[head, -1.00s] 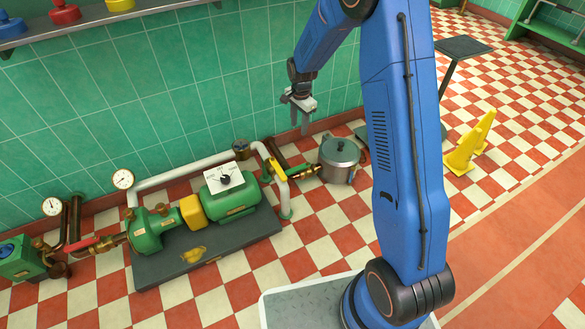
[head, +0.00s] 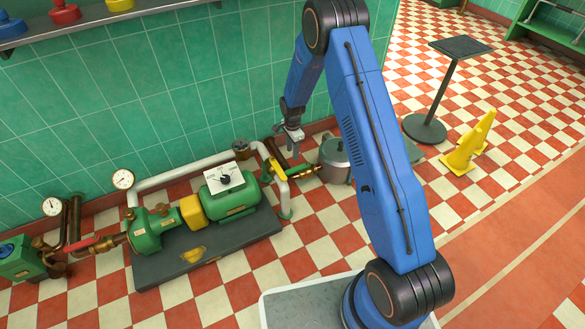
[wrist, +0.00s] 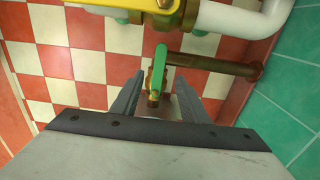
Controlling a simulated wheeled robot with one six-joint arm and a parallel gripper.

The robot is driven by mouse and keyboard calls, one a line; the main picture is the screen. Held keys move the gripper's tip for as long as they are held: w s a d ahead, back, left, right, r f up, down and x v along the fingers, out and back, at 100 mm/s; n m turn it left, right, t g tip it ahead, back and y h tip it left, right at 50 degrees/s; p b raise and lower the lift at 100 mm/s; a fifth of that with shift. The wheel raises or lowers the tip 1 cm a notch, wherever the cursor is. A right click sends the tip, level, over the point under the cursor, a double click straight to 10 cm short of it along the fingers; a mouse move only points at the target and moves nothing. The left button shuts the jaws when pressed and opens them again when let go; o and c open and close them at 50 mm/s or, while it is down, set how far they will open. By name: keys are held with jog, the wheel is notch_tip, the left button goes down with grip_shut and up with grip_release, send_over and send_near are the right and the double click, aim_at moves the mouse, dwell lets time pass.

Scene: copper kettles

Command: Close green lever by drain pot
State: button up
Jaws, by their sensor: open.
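The green lever (wrist: 160,64) shows in the wrist view on a brass valve (wrist: 153,98), its long side running up the picture. My gripper (wrist: 160,77) is open, with one finger to each side of the lever and valve; contact cannot be told. In the head view, my gripper (head: 294,146) hangs above the brass pipe end, just left of the drain pot (head: 338,158), a grey lidded metal pot on the floor. The green lever cannot be made out clearly there.
A yellow lever (head: 278,170) sits on the white pipe (head: 284,198) beside the green pump (head: 228,196). The tiled wall is close behind my gripper. A red lever (head: 82,244) is far left.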

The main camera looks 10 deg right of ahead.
aim_at(292, 170)
notch_tip(292, 170, down, 12)
dwell(0.5)
jog(key=shift+c, duration=0.6)
grip_shut()
